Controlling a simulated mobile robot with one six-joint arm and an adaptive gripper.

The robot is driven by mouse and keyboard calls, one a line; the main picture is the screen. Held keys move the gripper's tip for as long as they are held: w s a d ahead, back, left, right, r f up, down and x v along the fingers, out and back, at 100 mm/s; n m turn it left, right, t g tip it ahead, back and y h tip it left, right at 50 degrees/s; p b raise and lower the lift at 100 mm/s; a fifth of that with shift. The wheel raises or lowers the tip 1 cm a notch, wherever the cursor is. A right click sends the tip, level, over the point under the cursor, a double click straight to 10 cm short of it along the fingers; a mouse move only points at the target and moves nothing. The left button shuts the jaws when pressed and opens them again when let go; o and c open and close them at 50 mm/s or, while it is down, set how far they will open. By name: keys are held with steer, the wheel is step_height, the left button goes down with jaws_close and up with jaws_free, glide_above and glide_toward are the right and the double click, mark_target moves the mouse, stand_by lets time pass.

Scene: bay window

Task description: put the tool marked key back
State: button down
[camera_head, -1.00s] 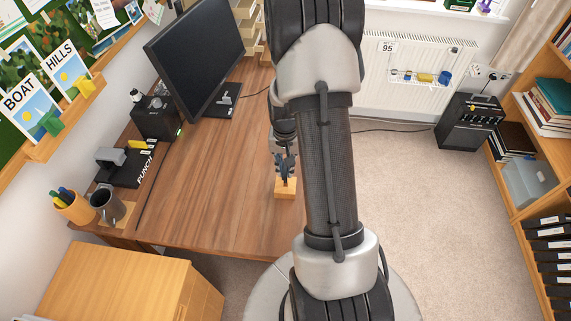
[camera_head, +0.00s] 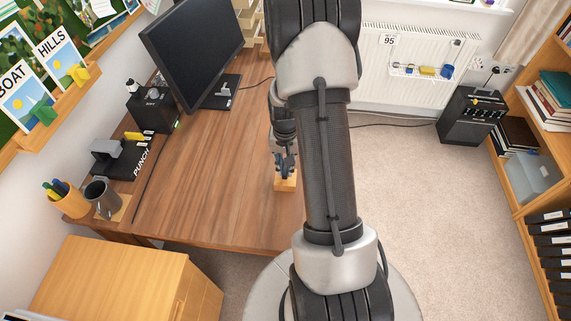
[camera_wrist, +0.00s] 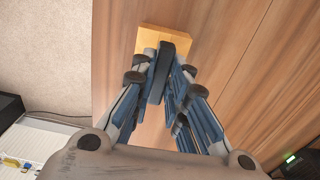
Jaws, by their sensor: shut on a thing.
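My gripper (camera_wrist: 166,78) is shut on a dark, narrow bar-like thing (camera_wrist: 163,70) in the wrist view. No marking on it can be read. A light wooden block (camera_wrist: 166,38) lies just beyond and below the fingertips on the desk; I cannot tell whether the dark thing touches it. In the head view my gripper (camera_head: 284,162) is low over the right part of the desk, directly at the wooden block (camera_head: 286,184). My arm hides part of the desk there.
The brown desk (camera_head: 215,190) is clear in its middle. A monitor (camera_head: 192,50), a black box (camera_head: 152,108), a punch (camera_head: 122,155) and a mug (camera_head: 102,197) stand along its back and left. A black cabinet (camera_head: 470,117) stands on the carpet to the right, beside a bookcase (camera_head: 510,180).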

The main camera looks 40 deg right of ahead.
steer(key=shift+f, duration=0.25)
stand_by(0.4)
steer(key=c, duration=1.5)
jaws_free()
step_height(320, 180, up, 12)
steer(key=shift+r, duration=0.1)
